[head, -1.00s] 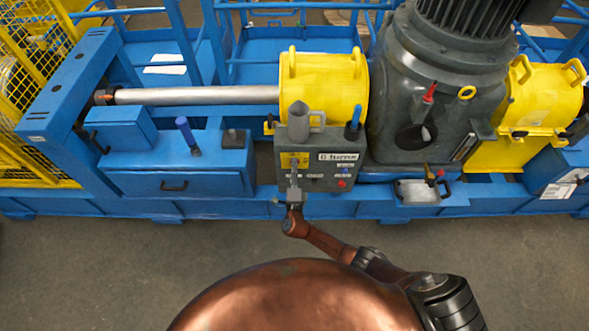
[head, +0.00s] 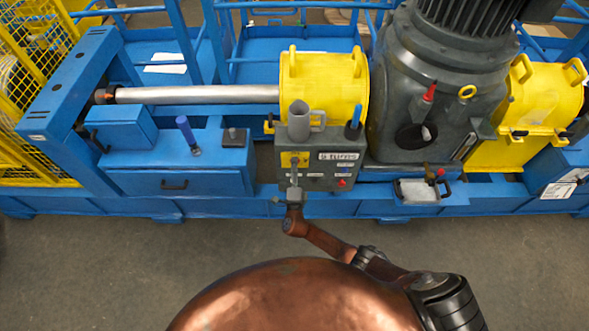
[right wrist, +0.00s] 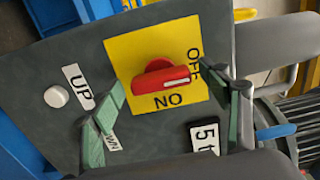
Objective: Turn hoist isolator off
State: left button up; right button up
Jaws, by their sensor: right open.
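The hoist isolator is a red rotary knob (right wrist: 160,76) on a yellow plate (right wrist: 125,50) marked OFF and ON. The knob's white mark is at its right end, on the side of the OFF lettering. In the head view the yellow plate (head: 287,160) is on the front of a grey control box (head: 325,183). My right gripper (right wrist: 165,85) is open, its green-padded fingers to either side of the knob with gaps. My left gripper is not in view.
The box also carries a white button (right wrist: 56,96), an UP label (right wrist: 78,86) and a red button (head: 342,183). A yellow guard (head: 323,80) and large grey motor (head: 435,85) are behind. The floor in front is clear.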

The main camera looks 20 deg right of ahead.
jog(key=v, duration=1.2)
jog(key=s+d+f+m+g, duration=0.4)
jog(key=s+d+f+m, duration=0.15)
jog(key=f, duration=0.35)
jog(key=s+d+f+m+g, duration=0.3)
jog(key=s+d+f+m, duration=0.3)
jog(key=f, duration=0.3)
jog(key=s+d+f+m+g, duration=0.4)
jog(key=s+f+m, duration=0.2)
jog(key=f+m, duration=0.25)
jog(key=s+f+m+g+y, duration=0.1)
jog(key=s+f+m, duration=0.4)
jog(key=s+m, duration=0.5)
jog(key=s+d+f+m+g+y, duration=0.1)
jog(key=s+f+m+g+y, duration=0.1)
jog(key=s+f+m, duration=0.3)
jog(key=s+d+f+m+g+y, duration=0.1)
jog(key=s+f+m, duration=0.5)
jog(key=s+m, duration=0.8)
jog(key=s+g, duration=0.1)
jog(key=s, duration=0.7)
jog(key=shift+m+g+y, duration=0.3)
jog(key=shift+y, duration=0.1)
